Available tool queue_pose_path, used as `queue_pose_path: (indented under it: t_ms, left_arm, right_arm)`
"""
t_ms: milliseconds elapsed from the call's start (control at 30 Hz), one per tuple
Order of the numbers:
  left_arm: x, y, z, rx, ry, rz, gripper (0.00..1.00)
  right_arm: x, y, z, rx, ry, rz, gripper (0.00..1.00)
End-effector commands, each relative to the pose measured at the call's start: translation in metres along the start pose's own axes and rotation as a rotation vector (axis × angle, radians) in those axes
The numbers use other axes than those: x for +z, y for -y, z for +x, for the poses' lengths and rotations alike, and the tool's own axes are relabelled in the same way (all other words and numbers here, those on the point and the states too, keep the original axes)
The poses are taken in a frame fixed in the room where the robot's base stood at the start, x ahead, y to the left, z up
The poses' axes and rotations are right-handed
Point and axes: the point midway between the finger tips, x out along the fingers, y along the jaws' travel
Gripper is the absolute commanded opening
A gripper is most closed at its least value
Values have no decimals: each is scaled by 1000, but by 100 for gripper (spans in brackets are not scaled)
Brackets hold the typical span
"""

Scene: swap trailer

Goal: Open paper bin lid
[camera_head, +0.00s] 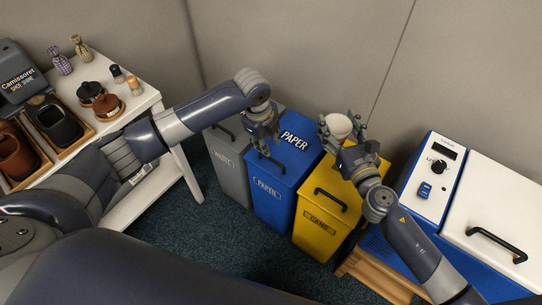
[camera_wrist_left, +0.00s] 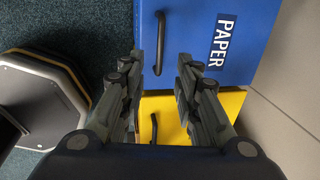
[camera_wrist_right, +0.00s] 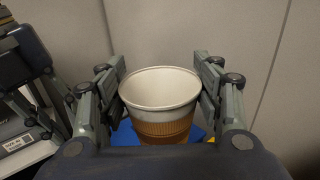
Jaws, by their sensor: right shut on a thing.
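The blue paper bin (camera_head: 275,200) stands between a grey bin and a yellow bin. Its lid (camera_head: 302,150) looks shut, with a white "PAPER" label on top. A black handle on the lid shows in the left wrist view (camera_wrist_left: 159,42). My left gripper (camera_head: 264,142) is open and empty over the front of the lid. In the left wrist view its two fingers stand apart, with the handle lined up between and beyond their tips. My right gripper (camera_wrist_right: 158,85) is shut on a white cup with a brown sleeve (camera_wrist_right: 160,122), held upright above the bins.
The yellow cans bin (camera_head: 322,222) is right of the paper bin, and the grey bin (camera_head: 230,165) is left of it. A white shelf (camera_head: 142,103) with pots stands at left. A blue and white machine (camera_head: 440,190) stands at right. The wall is close behind the bins.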

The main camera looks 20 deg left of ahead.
Motion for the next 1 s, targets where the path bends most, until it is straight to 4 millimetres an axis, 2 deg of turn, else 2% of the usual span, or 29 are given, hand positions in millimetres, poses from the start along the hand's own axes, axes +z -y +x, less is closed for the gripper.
queue_pose_path:
  t_ms: [33,200,433,600,900,1000]
  left_arm:
    - [-1,-1,13,4,0,-1,30]
    - [-1,-1,49,3,0,-2,30]
    - [0,-1,85,1,0,-1,30]
    - [-1,0,95,0,0,-1,30]
    - [-1,0,96,-1,0,-1,30]
    - [0,0,96,-1,1,-1,7]
  right_arm:
    - [-4,0,0,0,0,0,50]
    - [-10,0,0,0,0,0,50]
    - [-17,0,0,0,0,0,50]
    - [-19,0,0,0,0,0,50]
    - [-19,0,0,0,0,0,50]
    - [-19,0,0,0,0,0,50]
